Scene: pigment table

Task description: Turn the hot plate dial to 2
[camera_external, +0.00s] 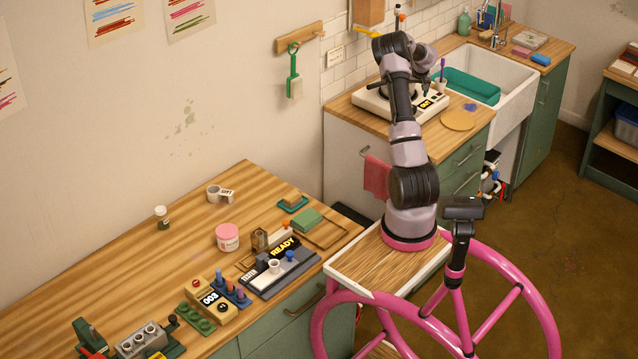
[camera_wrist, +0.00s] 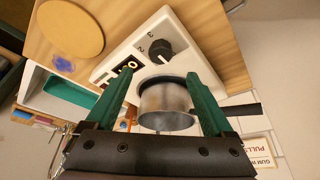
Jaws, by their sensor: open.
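The hot plate is a white slab, seen in the wrist view (camera_wrist: 185,45) and on the far counter in the outside view (camera_external: 372,108). Its black dial (camera_wrist: 158,52) stands beside printed numbers, of which 2 and 3 show; which one it points at is too small to tell. A lit orange-yellow display (camera_wrist: 124,66) sits next to it. My gripper (camera_wrist: 164,76) is open with green fingers, its tips pointing toward the dial and apart from it. A grey metal pot (camera_wrist: 167,104) appears between the fingers; I cannot tell whether they touch it. The arm hides much of the hot plate in the outside view.
A round tan board (camera_external: 458,120) with a blue smear near it lies right of the hot plate. A cup with a purple tool (camera_external: 441,78) stands close behind. The white sink (camera_external: 512,95) holds a teal basin. The wall stands close behind the counter.

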